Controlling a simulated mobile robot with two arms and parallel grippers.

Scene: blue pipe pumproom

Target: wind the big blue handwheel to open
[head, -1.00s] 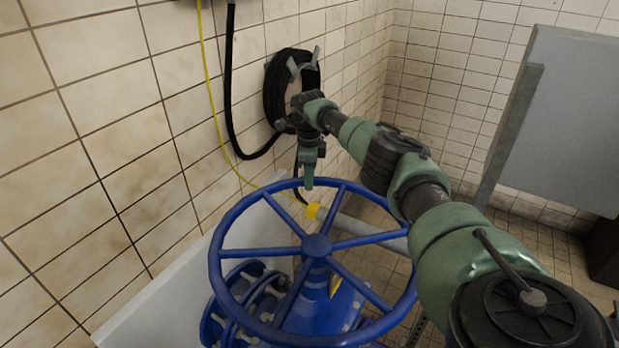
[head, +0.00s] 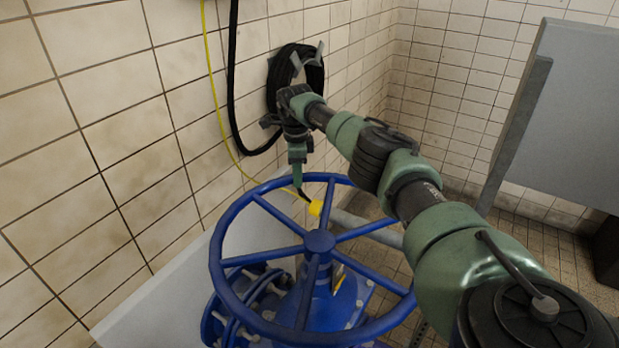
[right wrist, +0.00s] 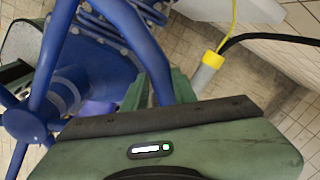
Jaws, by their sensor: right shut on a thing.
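The big blue handwheel (head: 319,242) sits flat on top of a blue flanged valve body (head: 330,310), with spokes running from its hub to a round rim. My right gripper (head: 298,183) reaches down onto the far side of the rim and is shut on it. In the right wrist view the blue rim (right wrist: 137,38) runs down between the green fingers (right wrist: 152,92), and the palm hides part of the grip. The hub shows at the left of that view. My left gripper is not in view.
A tiled wall stands close on the left, with a coiled black hose (head: 285,75) and a yellow cable (head: 213,90) on it. A yellow-collared grey pipe (head: 355,222) passes behind the wheel. A grey panel (head: 575,120) stands at the right.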

